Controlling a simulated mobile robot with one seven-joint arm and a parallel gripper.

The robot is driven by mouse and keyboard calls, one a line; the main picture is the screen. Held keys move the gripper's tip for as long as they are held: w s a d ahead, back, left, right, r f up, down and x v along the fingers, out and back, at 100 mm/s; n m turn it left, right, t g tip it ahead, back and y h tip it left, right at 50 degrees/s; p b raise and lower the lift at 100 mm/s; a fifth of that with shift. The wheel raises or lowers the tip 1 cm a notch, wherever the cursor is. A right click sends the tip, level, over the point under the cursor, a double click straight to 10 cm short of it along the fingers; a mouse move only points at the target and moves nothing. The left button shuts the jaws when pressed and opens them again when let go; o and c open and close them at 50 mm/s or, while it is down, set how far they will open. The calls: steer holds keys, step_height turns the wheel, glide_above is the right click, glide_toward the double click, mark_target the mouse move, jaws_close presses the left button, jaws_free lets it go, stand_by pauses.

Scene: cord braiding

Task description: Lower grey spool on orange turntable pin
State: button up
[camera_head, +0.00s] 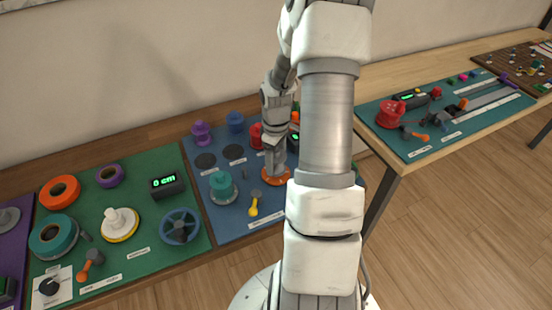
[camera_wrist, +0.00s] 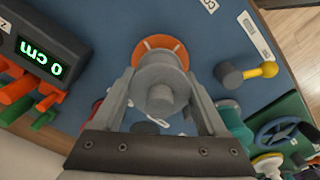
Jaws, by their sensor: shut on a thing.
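The grey spool (camera_wrist: 160,98) sits between the two fingers of my gripper (camera_wrist: 160,76) in the wrist view. The fingers are shut on its sides. The orange turntable (camera_wrist: 158,43) shows as a rim just beyond the spool, and the spool lines up closely over it. The turntable's pin is hidden by the spool. In the head view my gripper (camera_head: 274,158) points down over the orange turntable (camera_head: 284,178) on the blue mat. I cannot tell how much gap lies between spool and turntable.
On the blue mat stand a teal spool (camera_head: 222,187), a yellow-handled crank (camera_head: 254,205), purple (camera_head: 201,134) and blue (camera_head: 235,122) spools, and a red one (camera_head: 256,137). A display reading 0 cm (camera_wrist: 42,58) stands left in the wrist view.

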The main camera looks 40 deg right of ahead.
steer(key=shift+f, duration=0.25)
steer(key=shift+f+b, duration=0.65)
steer(key=o, duration=1.2)
steer(key=shift+r, duration=0.1)
steer(key=shift+c, duration=0.2)
steer(key=shift+r+p, duration=3.35)
steer(key=shift+r, duration=0.75)
